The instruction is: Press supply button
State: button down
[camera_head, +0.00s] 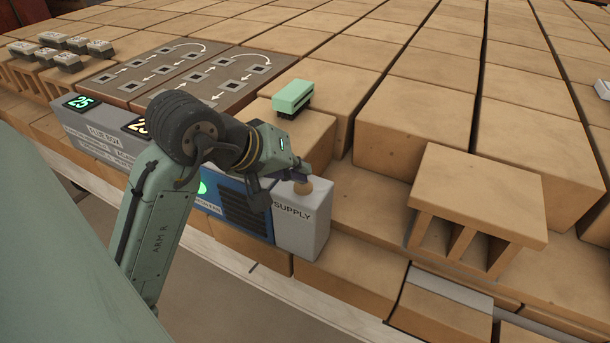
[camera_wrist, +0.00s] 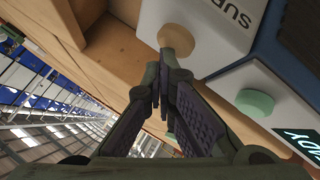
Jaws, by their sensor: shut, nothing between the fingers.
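The supply box (camera_head: 303,230) is a pale grey block marked SUPPLY, with a round tan button (camera_head: 302,187) on its top. In the wrist view the tan button (camera_wrist: 174,40) sits on the white face beside the SUPPLY lettering. My gripper (camera_head: 297,175) is shut and empty, with its fingertips right at the button. In the wrist view my gripper (camera_wrist: 158,78) has its fingertips just below the button, overlapping its lower edge. I cannot tell whether they touch it or whether the button is pressed in.
A green button (camera_wrist: 255,103) is beside the READY label, near my fingers. A green-topped block (camera_head: 293,97) stands on a brick behind my gripper. A hollow brick (camera_head: 478,205) stands to the right. A panel with arrows (camera_head: 185,75) lies behind my arm.

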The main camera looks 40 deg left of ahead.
jog(key=shift+f, duration=0.3)
jog(key=shift+r, duration=0.1)
jog(key=shift+r+p, duration=0.3)
jog(key=shift+p, duration=0.05)
jog(key=shift+r, duration=0.1)
notch_tip(320, 180, up, 6)
jog(key=p, duration=0.5)
